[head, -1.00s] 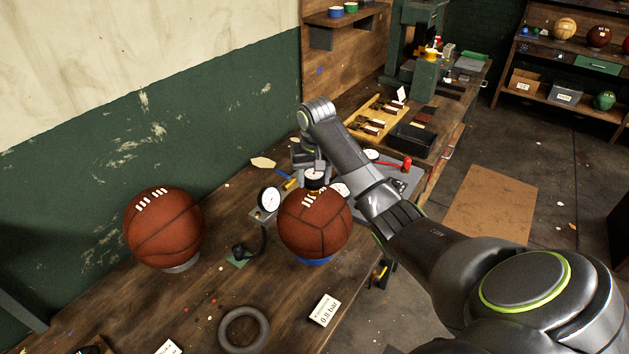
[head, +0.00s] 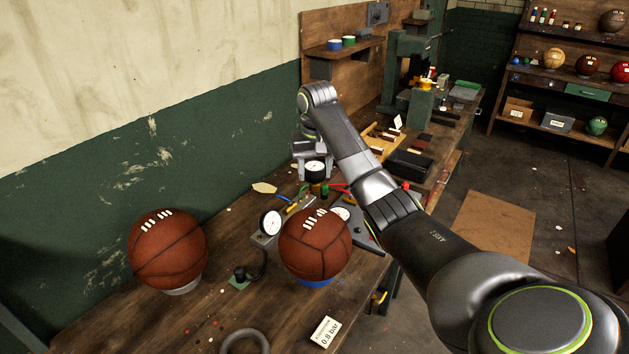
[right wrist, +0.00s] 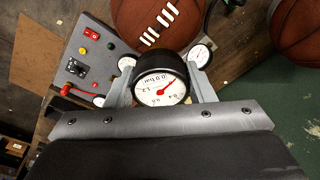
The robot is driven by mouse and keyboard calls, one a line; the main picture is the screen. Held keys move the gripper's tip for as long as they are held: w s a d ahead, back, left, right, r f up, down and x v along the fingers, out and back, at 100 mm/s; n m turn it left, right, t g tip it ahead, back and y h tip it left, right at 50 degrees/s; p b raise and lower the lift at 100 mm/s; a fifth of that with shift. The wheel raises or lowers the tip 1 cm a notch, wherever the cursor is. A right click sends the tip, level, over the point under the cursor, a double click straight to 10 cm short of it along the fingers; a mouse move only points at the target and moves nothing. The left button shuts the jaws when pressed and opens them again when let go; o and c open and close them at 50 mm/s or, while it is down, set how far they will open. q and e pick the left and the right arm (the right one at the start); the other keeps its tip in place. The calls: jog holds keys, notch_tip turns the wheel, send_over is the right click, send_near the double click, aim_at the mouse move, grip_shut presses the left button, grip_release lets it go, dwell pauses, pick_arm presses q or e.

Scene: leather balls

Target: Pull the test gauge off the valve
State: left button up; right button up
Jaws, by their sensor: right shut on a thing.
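My right gripper (head: 315,172) is shut on the test gauge (head: 316,168), a round black gauge with a white dial. In the right wrist view the gauge (right wrist: 162,85) sits between the two grey fingers, its dial facing the camera and its red needle visible. The gauge is clear of the laced brown ball (head: 315,245), which rests on a blue ring; it also shows in the right wrist view (right wrist: 185,20). White lacing shows on top of the ball. The valve itself I cannot make out. My left gripper is not in view.
A second brown ball (head: 168,249) sits on a pale ring at the left. A dial gauge on a stand (head: 270,224) and a grey control panel (head: 362,232) stand close to the laced ball. A "0.8 bar" card (head: 325,332) and a grey ring (head: 245,342) lie in front.

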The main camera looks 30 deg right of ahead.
jog(key=shift+w+d+f, duration=0.2)
jog(key=shift+f, duration=0.4)
jog(key=shift+s+a+f, duration=0.1)
jog(key=shift+f, duration=0.6)
